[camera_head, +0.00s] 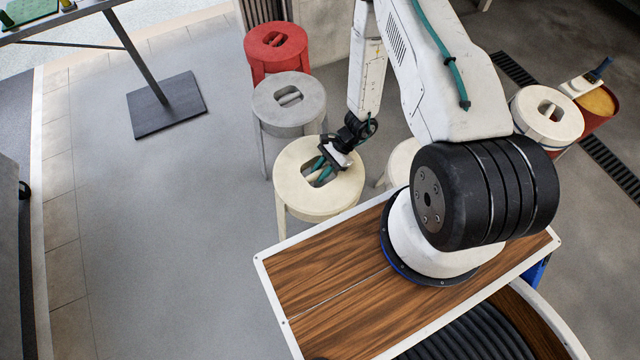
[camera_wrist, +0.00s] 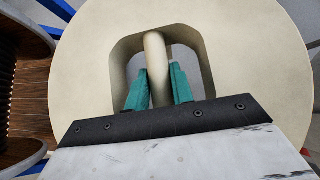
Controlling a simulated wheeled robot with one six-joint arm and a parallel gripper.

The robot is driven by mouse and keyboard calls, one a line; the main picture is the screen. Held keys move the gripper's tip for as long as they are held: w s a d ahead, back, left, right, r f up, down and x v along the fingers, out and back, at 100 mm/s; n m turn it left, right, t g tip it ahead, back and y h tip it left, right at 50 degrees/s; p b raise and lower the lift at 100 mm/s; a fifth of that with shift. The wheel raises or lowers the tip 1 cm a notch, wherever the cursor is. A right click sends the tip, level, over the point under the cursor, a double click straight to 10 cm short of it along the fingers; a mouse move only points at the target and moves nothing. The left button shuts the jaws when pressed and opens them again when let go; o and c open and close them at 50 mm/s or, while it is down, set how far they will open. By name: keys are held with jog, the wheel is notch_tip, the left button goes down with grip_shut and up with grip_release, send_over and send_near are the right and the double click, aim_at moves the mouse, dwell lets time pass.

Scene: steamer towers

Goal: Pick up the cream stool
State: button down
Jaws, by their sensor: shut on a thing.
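A cream stool (camera_head: 292,200) with a round seat, a cut-out and a grip bar stands in front of my deck in the head view. My gripper (camera_head: 328,172) reaches down into the cut-out. In the wrist view, the cream seat (camera_wrist: 85,75) fills most of the picture. My gripper's green fingers (camera_wrist: 158,88) sit on either side of the cream bar (camera_wrist: 154,55) and are shut on it. Whether the stool's feet touch the floor cannot be seen clearly.
A grey stool (camera_head: 290,118) and a red stool (camera_head: 262,45) stand just behind. Another cream seat (camera_head: 402,160) is partly hidden by my arm. A cream stool (camera_head: 530,118) stands at right, near a red bin (camera_head: 597,112). A table base plate (camera_head: 167,104) is at left.

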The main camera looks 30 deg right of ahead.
jog(key=shift+r, duration=1.5)
